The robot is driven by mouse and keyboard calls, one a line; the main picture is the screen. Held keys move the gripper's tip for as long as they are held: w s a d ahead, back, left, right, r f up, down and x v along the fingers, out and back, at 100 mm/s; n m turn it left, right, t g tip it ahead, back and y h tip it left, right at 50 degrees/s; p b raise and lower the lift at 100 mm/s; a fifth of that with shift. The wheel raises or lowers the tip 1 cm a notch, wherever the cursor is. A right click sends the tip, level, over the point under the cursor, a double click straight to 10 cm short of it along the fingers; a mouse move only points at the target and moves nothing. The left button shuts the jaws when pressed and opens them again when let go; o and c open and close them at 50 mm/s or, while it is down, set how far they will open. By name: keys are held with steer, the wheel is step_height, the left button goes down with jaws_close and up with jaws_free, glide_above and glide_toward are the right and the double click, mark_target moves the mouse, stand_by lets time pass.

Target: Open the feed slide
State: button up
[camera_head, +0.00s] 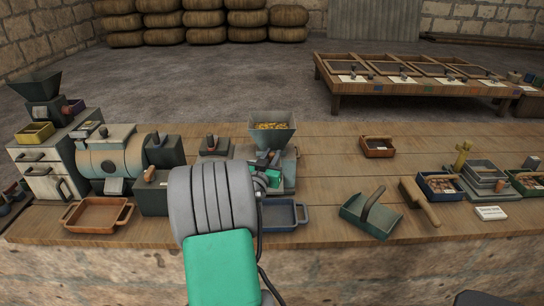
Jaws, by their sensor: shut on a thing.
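A grey hopper (272,134) holding yellow grain stands on a machine at the middle of the bench. My gripper (264,160) is just below the front of this hopper, beyond my large grey and green arm. It is shut on a small part there that appears to be the feed slide. The jaws and my arm hide most of that part, so how far the slide stands open cannot be told.
A blue-grey tray (284,214) lies in front of the machine. A drum machine (109,157) and an orange tray (98,214) are at left. A green scoop tray (370,214) and a wooden-handled tool (419,200) lie at right. Bare bench shows around the small brown box (377,147).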

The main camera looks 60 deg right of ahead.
jaws_close()
stand_by(0.7)
